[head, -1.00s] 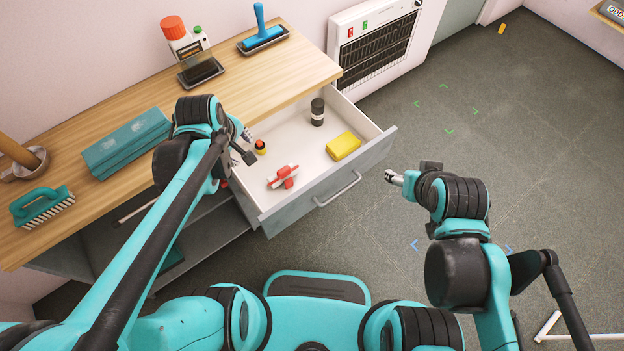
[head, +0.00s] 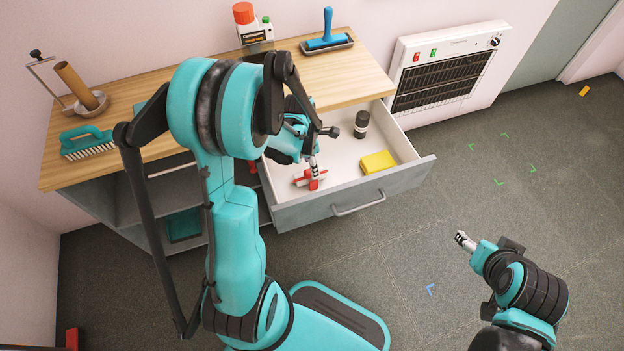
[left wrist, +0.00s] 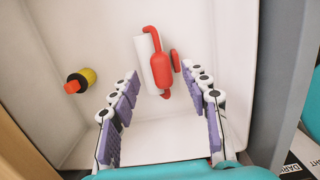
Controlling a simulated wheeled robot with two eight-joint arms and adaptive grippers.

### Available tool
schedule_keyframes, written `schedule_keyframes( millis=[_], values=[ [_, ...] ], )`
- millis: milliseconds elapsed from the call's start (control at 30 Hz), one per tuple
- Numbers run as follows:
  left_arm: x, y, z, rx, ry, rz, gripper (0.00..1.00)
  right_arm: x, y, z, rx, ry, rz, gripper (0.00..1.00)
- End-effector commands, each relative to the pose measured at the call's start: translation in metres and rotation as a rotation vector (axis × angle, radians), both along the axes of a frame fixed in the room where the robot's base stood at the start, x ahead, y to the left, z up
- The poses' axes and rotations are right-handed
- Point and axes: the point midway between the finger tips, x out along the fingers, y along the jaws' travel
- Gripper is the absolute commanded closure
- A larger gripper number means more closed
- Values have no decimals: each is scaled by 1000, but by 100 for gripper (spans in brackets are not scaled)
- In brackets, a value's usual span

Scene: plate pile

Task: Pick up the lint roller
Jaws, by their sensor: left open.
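The lint roller, a white roll with a red handle (left wrist: 161,66), lies in the open drawer (head: 400,147). It also shows in the head view (head: 306,182), partly behind my left gripper. My left gripper (head: 321,151) is over the drawer, and its fingers are apart. In the left wrist view my left gripper (left wrist: 163,82) has nothing between its fingers, and the lint roller lies ahead of the gap. My right gripper (head: 485,243) is over the floor on the right, away from the drawer; its jaw opening is unclear.
A brush (head: 87,142) and a blue roller (head: 327,35) are on the counter.

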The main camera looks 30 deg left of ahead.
Motion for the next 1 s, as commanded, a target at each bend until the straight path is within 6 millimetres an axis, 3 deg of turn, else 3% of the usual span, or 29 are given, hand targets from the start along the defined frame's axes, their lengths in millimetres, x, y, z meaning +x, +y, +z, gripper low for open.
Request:
schedule_keyframes(
  millis=[33,200,433,467,633,1000],
  values=[
    [-1,0,-13,0,0,0,53,0,0,-9,0,0,0,37],
    [-1,-1,-37,0,0,-1,53,0,0,-21,0,0,0,37],
    [-1,-2,-37,1,-1,-1,53,0,0,-20,0,0,0,37],
    [-1,-2,-37,1,-1,-1,56,0,0,-20,0,0,0,37],
    [-1,-2,-37,1,-1,-1,100,0,0,-20,0,0,0,37],
    [-1,-2,-34,1,-1,-1,100,0,0,-18,0,0,0,37]
  ],
)
